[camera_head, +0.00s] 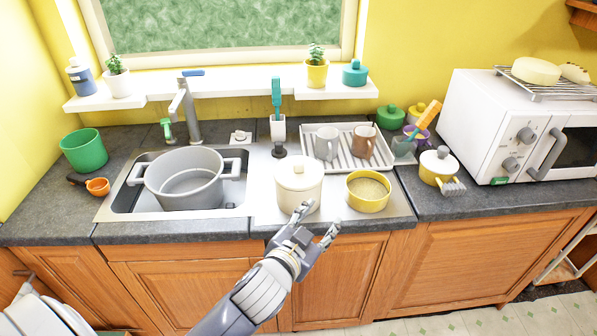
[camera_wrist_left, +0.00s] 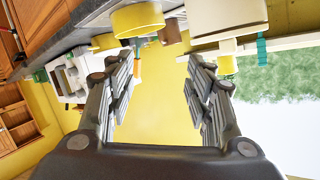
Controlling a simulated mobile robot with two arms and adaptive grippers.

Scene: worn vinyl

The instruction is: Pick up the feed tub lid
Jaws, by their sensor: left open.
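A cream tub (camera_head: 297,194) stands upright on the steel drainer right of the sink, with a round cream lid (camera_head: 312,174) and small knob seated on it. I take this as the feed tub lid; no label shows. The tub also shows upside down at the top of the left wrist view (camera_wrist_left: 215,18). Beside it stands an open yellow tub (camera_head: 368,203) of tan grain-like content. My left gripper (camera_head: 320,218) is open and empty, in front of and right of the cream tub, below the lid's height in the picture. I see no contact with the lid.
A grey pot (camera_head: 185,182) sits in the sink at left. A yellow lidded pot (camera_head: 434,170) and white microwave (camera_head: 490,122) stand at right. Counter between the microwave and yellow tub is partly free.

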